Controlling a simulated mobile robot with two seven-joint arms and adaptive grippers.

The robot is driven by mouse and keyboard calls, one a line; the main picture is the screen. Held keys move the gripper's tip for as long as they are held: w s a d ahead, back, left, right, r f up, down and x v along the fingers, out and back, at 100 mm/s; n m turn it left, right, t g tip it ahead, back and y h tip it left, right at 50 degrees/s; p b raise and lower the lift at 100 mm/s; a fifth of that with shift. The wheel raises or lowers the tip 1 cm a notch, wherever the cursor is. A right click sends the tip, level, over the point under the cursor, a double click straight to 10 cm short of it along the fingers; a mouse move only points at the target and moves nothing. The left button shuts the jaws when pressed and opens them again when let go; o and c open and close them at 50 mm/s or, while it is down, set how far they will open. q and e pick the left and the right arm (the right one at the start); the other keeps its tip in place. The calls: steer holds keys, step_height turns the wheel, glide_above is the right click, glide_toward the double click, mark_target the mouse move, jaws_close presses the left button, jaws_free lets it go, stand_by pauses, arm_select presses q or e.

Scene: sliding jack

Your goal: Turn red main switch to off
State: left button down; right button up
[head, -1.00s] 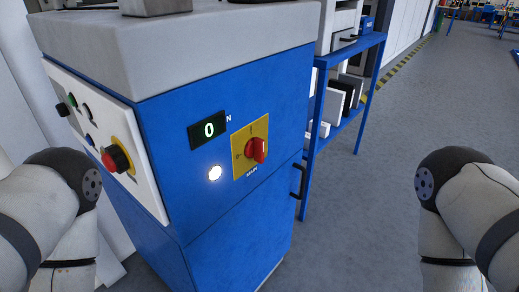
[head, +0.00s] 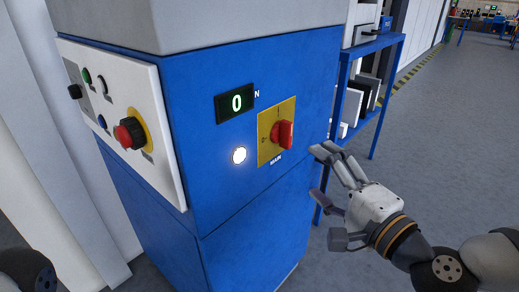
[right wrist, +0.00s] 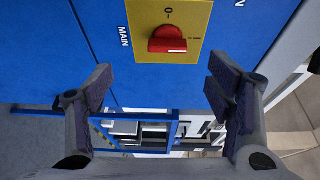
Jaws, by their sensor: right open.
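The red main switch (head: 284,135) sits on a yellow plate (head: 266,153) on the front of the blue cabinet, above the label MAIN. Its handle stands upright, in line with the I mark. In the right wrist view the red switch (right wrist: 168,42) lies lengthwise toward the I, with the 0 at the top of the plate. My right gripper (head: 322,172) is open and empty, to the right of and slightly below the switch, apart from it. In the right wrist view the switch shows beyond and between the open fingers (right wrist: 160,82). My left gripper is out of view.
A red emergency button (head: 129,133) and several small buttons are on the white side panel (head: 150,85). A blue shelf rack (head: 387,95) stands behind my right gripper. Open floor lies at right.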

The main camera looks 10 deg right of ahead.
mark_target(289, 138)
steer(key=x, duration=0.8)
steer(key=d+r+x, duration=0.1)
steer(key=x, duration=0.3)
steer(key=shift+w+r, duration=0.15)
steer(key=shift+w, duration=0.1)
steer(key=c, duration=1.2)
